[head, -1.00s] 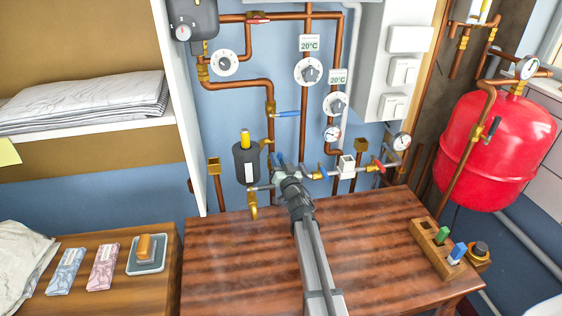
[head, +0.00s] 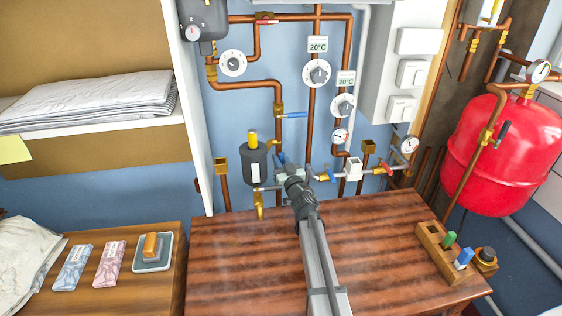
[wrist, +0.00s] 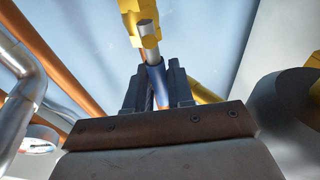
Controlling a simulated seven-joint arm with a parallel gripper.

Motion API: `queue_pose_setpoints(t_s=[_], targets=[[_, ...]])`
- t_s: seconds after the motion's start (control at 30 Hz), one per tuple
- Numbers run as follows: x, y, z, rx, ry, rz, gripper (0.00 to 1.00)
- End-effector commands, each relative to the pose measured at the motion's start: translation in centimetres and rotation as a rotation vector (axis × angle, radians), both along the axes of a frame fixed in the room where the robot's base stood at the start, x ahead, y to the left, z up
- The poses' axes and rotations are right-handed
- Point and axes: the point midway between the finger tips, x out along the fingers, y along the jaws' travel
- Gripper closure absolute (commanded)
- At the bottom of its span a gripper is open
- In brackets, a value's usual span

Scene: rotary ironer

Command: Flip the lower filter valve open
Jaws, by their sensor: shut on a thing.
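The lower filter valve's blue lever (wrist: 155,73) is between my two dark fingertips in the wrist view, below a yellow valve body (wrist: 141,20) with a grey stem. My gripper (wrist: 158,84) is shut on that lever. In the head view my gripper (head: 286,170) is at the pipes just right of the dark filter canister (head: 254,163) with its yellow top. There, only a bit of the blue lever (head: 281,157) shows above my gripper; the rest is hidden. The upper valve's blue lever (head: 293,115) lies level on the copper pipe above.
Right of my gripper are another blue lever (head: 330,174), a white block (head: 353,170) and a red-handled valve (head: 385,169) on the low pipe. A brown wooden table (head: 250,270) lies below. A red tank (head: 505,150) stands at the right.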

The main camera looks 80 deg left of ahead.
Motion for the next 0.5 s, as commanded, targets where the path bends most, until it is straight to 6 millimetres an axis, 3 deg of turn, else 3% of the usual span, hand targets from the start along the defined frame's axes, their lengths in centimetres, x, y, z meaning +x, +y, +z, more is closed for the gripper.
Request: queue_pose_setpoints(t_s=[0.07, 0.1, 0.3, 0.5], targets=[[-0.07, -0.01, 0.00, 0.001, -0.003, 0.001, 1.00], [-0.07, -0.01, 0.00, 0.001, -0.003, 0.001, 0.77], [-0.05, -0.01, 0.00, 0.000, -0.001, 0.001, 0.58], [-0.03, 0.01, -0.01, 0.000, 0.000, 0.001, 0.58]])
